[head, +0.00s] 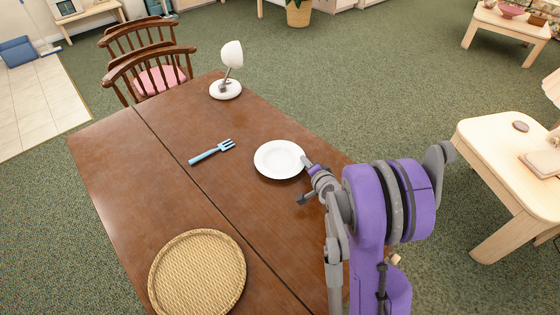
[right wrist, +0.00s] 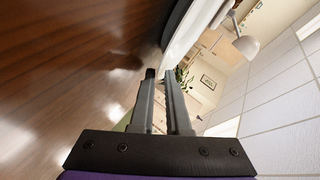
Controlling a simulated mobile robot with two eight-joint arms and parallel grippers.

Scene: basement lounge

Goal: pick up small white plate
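The small white plate (head: 280,159) lies flat on the brown wooden table (head: 165,160), near its right edge. In the right wrist view its pale rim (right wrist: 188,32) shows just beyond the fingertips. My right gripper (head: 306,182) is at the plate's right side, low over the table. Its fingers are apart, and one tip overlaps the plate's rim in the head view; I cannot tell whether it touches. The fingers (right wrist: 159,74) also show in the right wrist view with nothing between them. My left gripper is not in view.
A blue fork (head: 212,152) lies left of the plate. A white lamp (head: 226,88) stands at the table's far end, and a round woven tray (head: 197,275) lies at the near end. Wooden chairs (head: 150,70) stand behind; a light wood table (head: 500,150) is at right.

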